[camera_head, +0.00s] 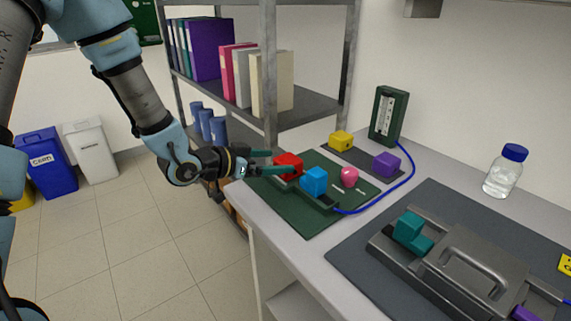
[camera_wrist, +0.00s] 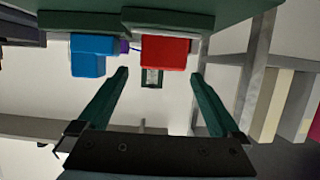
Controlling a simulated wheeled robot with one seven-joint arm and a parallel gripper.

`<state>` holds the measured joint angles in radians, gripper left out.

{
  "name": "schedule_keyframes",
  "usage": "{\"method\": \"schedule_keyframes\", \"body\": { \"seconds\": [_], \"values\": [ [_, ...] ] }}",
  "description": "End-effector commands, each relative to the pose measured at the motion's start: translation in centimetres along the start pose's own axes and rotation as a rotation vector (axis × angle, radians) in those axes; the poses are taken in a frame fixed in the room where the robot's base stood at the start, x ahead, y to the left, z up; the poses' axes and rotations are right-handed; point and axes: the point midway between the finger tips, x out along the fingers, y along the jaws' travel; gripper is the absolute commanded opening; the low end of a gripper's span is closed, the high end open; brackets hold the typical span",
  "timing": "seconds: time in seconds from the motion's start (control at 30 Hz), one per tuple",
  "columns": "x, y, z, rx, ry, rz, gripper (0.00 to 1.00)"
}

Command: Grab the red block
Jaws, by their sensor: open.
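The red block (camera_head: 288,161) sits at the left end of a grey strip on the dark green mat (camera_head: 300,222). My gripper (camera_head: 279,163) reaches in from the left at the block's height, and its near finger passes in front of the block's lower part. In the wrist view, which looks upside down, the red block (camera_wrist: 166,53) lines up with the gap between the two open green fingers (camera_wrist: 159,75). The gap is empty there, with the block just past the tips. No contact is visible. A blue block (camera_head: 314,182) stands close beside the red one.
A pink piece (camera_head: 349,177) stands right of the blue block. A yellow block (camera_head: 341,140) and a purple block (camera_head: 386,164) lie behind on a dark mat. A blue cable (camera_head: 400,188) runs from the green meter (camera_head: 388,115). Shelf posts (camera_head: 268,75) rise behind my gripper.

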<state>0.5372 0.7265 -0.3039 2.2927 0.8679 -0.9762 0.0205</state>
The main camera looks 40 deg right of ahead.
Motion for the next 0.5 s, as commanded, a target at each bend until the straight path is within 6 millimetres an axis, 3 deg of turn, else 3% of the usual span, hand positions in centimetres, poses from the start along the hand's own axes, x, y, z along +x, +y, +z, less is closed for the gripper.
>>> {"method": "schedule_keyframes", "body": {
  "seconds": [0.5],
  "values": [
    [5.1, -0.4, 0.2, 0.000, -0.002, -0.001, 1.00]
  ]
}}
